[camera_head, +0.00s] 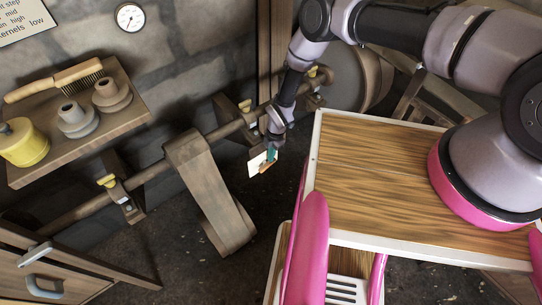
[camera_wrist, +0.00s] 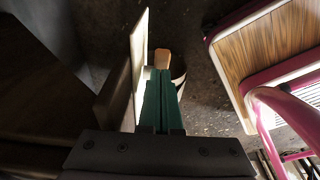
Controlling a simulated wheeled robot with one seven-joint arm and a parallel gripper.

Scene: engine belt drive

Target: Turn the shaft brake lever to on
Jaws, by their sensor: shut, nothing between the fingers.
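A pale upright plate (camera_head: 256,165) stands close beside the fingers. The rest of the lever is hidden, and I cannot tell whether the fingers touch it.
The line shaft (camera_head: 150,174) runs across the wall in brackets with yellow caps. A wooden belt (camera_head: 210,190) hangs from it. A shelf (camera_head: 100,128) holds a brush, cones and a yellow pot. My own wood-topped base is at right. Dark floor lies below.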

